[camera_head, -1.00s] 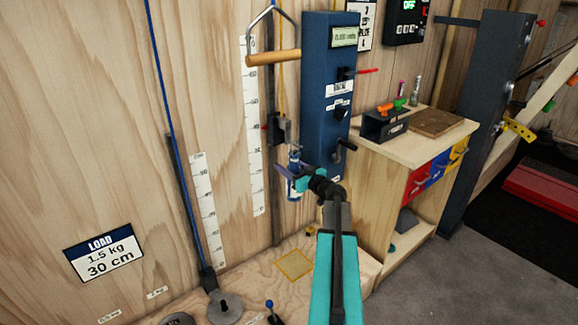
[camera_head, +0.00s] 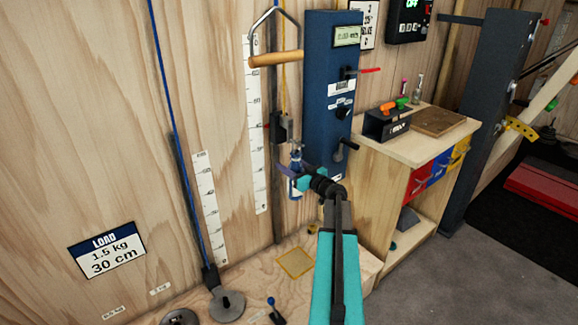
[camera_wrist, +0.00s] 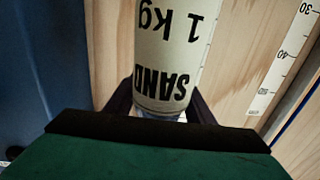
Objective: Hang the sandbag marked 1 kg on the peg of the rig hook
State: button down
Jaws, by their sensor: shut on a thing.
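The sandbag (camera_wrist: 172,60) is a pale cylinder marked "SAND 1 kg", upside down in the wrist view. My gripper (camera_wrist: 160,104) is shut on it, with a dark finger on each side. In the head view my gripper (camera_head: 294,174) is left of the blue column's lower part, and the bag's blue top (camera_head: 296,157) shows just above the fingers. The rig hook (camera_head: 280,127), a small dark block on the yellow cord, is just above and slightly left of the bag. Its peg is too small to make out, and I cannot tell whether the bag touches it.
The blue column (camera_head: 326,100) with knobs and a crank stands close to the right. A wooden bar (camera_head: 275,58) hangs above. Rulers (camera_head: 210,205) line the wooden wall. Weight discs (camera_head: 227,306) lie on the base below, and a cabinet (camera_head: 425,145) stands to the right.

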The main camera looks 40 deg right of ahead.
jog(key=shift+r, duration=0.15)
jog(key=c, duration=0.8)
grip_release()
jog(key=shift+c, duration=0.2)
jog(key=shift+o, duration=0.4)
jog(key=shift+f, duration=0.2)
jog(key=s+a, duration=0.1)
jog(key=s, duration=1.3)
jog(key=shift+r, duration=0.15)
